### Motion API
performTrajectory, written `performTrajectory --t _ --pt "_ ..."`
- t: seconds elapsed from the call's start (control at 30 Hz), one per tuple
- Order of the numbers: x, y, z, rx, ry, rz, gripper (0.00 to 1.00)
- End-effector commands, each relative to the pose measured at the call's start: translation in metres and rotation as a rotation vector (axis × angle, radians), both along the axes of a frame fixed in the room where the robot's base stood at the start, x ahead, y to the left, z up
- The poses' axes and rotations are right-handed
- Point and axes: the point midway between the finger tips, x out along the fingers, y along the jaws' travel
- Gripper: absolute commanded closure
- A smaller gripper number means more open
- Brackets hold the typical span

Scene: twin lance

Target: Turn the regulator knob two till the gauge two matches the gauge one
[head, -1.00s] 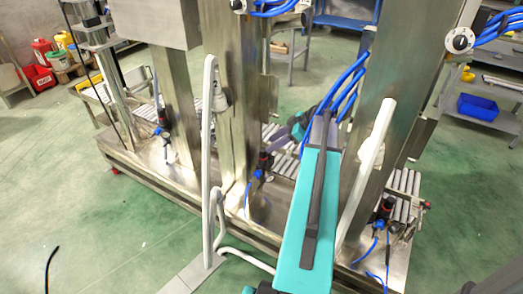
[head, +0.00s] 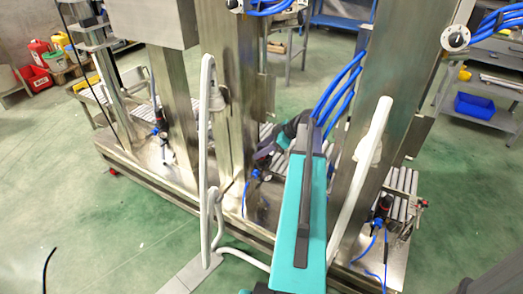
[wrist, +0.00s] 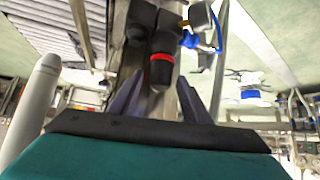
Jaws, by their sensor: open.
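In the wrist view, a black regulator knob (wrist: 161,72) with a red ring lies just beyond and between my open gripper's fingers (wrist: 158,88). I cannot tell whether they touch it. In the head view, my gripper (head: 266,156) is at the middle regulator (head: 257,174) and partly hides it. Similar regulators stand to the left (head: 161,131) and right (head: 383,207). No number labels are readable. One round white dial (head: 455,38) is at top right and another (head: 232,3) is cut by the top edge. I cannot tell which is gauge one or two, nor read them.
Steel posts (head: 230,100) rise from the machine base on both sides of my arm. White bent handles (head: 206,150) stand near it, one on the right (head: 365,165). Blue hoses and a roller conveyor (head: 402,190) lie close by. Open green floor is at lower left.

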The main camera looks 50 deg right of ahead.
Motion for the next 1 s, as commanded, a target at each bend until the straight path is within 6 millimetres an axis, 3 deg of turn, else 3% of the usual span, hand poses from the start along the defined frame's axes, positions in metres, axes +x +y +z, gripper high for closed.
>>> performTrajectory --t 0.4,0.63,1.0 --pt "0.004 0.002 -0.0046 -0.001 0.0 -0.001 0.57" --pt "0.0036 0.0018 -0.0045 0.0 0.0 -0.001 0.95" --pt "0.0023 0.0025 -0.0051 -0.001 -0.001 -0.037 0.98"
